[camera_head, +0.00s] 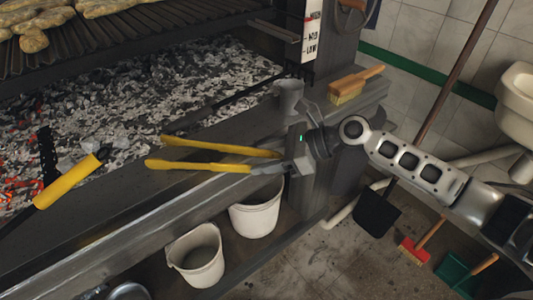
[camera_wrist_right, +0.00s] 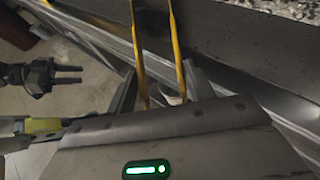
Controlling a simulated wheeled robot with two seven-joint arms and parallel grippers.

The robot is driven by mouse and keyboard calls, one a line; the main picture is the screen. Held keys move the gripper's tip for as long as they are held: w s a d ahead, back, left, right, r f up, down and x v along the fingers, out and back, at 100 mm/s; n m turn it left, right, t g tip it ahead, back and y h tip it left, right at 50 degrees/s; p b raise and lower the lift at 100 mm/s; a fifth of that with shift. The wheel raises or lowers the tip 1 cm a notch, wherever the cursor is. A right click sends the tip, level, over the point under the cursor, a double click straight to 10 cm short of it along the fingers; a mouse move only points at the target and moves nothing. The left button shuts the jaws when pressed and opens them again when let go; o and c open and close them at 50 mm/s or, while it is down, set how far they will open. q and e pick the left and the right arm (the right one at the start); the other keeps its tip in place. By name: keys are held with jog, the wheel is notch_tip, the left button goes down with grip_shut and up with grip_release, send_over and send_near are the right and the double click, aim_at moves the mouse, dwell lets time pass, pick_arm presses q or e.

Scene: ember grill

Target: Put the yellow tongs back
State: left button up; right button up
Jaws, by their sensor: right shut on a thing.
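The yellow tongs (camera_head: 205,167) have two long yellow arms, spread apart, pointing left over the grill's metal front ledge. My right gripper (camera_head: 285,162) is shut on their grey right-hand end. In the right wrist view the tongs (camera_wrist_right: 138,50) run up and away from between the fingers of my right gripper (camera_wrist_right: 158,100). Whether the tongs touch the ledge I cannot tell. A dark two-pronged gripper, apparently my left one (camera_wrist_right: 68,74), shows at the left of the wrist view, its prongs apart and empty. It is not visible in the head view.
A yellow-handled tool (camera_head: 68,182) lies at left by the glowing coals (camera_head: 150,85). A wooden brush (camera_head: 352,85) and a grey cup (camera_head: 288,97) stand on the ledge's right part. Two white buckets (camera_head: 196,258) (camera_head: 256,212) sit below. A dustpan (camera_head: 377,215) and small brooms are at right.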

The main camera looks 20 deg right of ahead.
dwell(0.4)
jog(key=o, duration=0.7)
jog(key=v, duration=1.6)
jog(key=shift+b, duration=0.3)
jog(key=s+a+f+n+h, duration=0.1)
jog(key=s+a+f+n, duration=0.15)
jog(key=f, duration=0.35)
jog(key=s+a+f+n+t+h, duration=0.1)
jog(key=a+f+n, duration=0.1)
jog(key=f+n, duration=0.25)
jog(key=s+a+f+n+h, duration=0.1)
jog(key=s+a+f+n, duration=0.15)
jog(key=f, duration=0.35)
jog(key=s+a+f+n+t+h, duration=0.3)
jog(key=s+a+f+n+h, duration=0.2)
jog(key=n, duration=1.1)
jog(key=shift+s+a+t, duration=0.4)
jog(key=shift+s+a, duration=0.5)
jog(key=shift+a, duration=0.1)
